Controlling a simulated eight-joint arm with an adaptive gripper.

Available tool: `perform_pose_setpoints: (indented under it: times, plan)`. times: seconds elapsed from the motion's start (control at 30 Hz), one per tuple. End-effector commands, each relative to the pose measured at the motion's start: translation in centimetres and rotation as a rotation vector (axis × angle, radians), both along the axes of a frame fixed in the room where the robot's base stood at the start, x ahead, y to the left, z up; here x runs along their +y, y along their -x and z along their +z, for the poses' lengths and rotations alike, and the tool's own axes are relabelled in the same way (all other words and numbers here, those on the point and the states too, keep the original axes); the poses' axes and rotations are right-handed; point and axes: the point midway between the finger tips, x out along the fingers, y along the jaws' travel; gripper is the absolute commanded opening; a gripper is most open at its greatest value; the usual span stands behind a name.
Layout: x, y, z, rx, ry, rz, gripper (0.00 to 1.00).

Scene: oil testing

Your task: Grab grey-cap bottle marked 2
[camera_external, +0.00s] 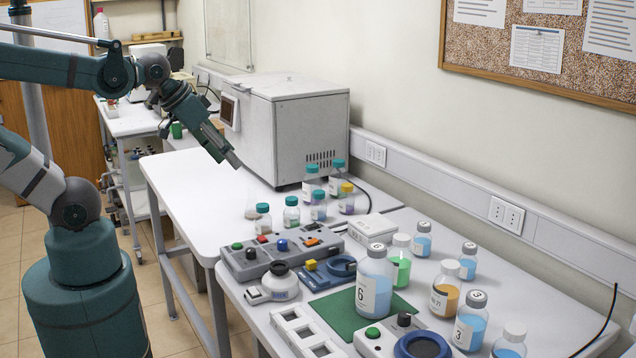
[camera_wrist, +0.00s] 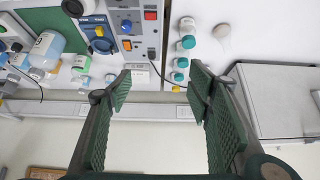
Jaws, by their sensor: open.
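Several grey-capped bottles stand on the near table in the external view. One with blue liquid (camera_external: 422,243) is at the back, and another with blue liquid (camera_external: 468,264) is to its right. A blue bottle marked 3 (camera_external: 469,325) stands nearer, and a large clear bottle marked 6 (camera_external: 373,290) is on the left. I cannot read a 2 on any of them; the rear marks are too small. My gripper (camera_external: 236,160) is in the air over the far white table, away from these bottles. In the wrist view its two fingers (camera_wrist: 160,85) are spread and empty.
Several teal-capped bottles (camera_external: 291,216) and a yellow-capped one (camera_external: 346,198) stand between the oven (camera_external: 287,130) and the control box (camera_external: 281,252). White-capped bottles with green (camera_external: 401,265) and orange (camera_external: 444,297) contents stand among the grey-capped ones. A green mat (camera_external: 345,318) lies in front.

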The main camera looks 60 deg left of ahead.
Motion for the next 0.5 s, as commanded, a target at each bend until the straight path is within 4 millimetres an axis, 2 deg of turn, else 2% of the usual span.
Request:
perform_pose_setpoints:
  times: [0.27,0.5]
  plan:
    - [-0.4,-0.8,0.5,0.007,-0.004,-0.019,0.51]
    - [-1.5,-3.3,1.9,0.027,-0.019,-0.08,0.51]
